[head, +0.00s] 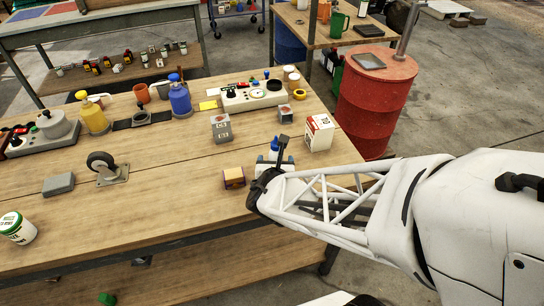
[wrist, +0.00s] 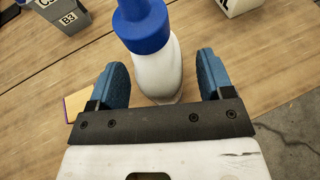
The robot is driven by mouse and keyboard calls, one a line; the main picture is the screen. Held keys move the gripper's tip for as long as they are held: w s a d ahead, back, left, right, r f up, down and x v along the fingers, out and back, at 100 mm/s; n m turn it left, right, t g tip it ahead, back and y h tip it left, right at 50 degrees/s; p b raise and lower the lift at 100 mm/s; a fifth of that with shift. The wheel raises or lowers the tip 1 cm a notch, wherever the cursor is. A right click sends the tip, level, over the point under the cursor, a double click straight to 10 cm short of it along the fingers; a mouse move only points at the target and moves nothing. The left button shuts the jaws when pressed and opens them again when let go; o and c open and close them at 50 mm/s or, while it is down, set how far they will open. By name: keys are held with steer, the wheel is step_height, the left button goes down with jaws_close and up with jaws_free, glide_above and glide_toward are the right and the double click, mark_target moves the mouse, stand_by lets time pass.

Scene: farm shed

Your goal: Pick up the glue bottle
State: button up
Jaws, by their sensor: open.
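The glue bottle (wrist: 156,68) is white with a blue cap and stands between my gripper's two blue fingers in the wrist view, with space on both sides of it. In the head view only its blue top (head: 274,144) shows clearly, and my gripper hides much of the rest. My gripper (wrist: 161,80) is open around the bottle and is not closed on it. In the head view my gripper (head: 274,164) is low over the right front part of the workbench.
On the wooden workbench (head: 150,205), a grey box (head: 221,128) and a white-and-red carton (head: 319,132) stand behind the bottle. A small orange-brown box (head: 233,178) is just left of my gripper. A red barrel (head: 372,105) stands beyond the bench's right edge.

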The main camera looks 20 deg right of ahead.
mark_target(277, 154)
steer(key=shift+x, duration=0.9)
steer(key=shift+c, duration=0.3)
steer(key=c, duration=1.1)
steer(key=shift+r, duration=0.15)
steer(key=shift+r, duration=1.55)
steer(key=shift+s+r, duration=0.15)
steer(key=shift+s, duration=0.25)
steer(key=s, duration=0.5)
steer(key=s+r, duration=0.1)
steer(key=s, duration=0.9)
steer(key=shift+s+r, duration=0.15)
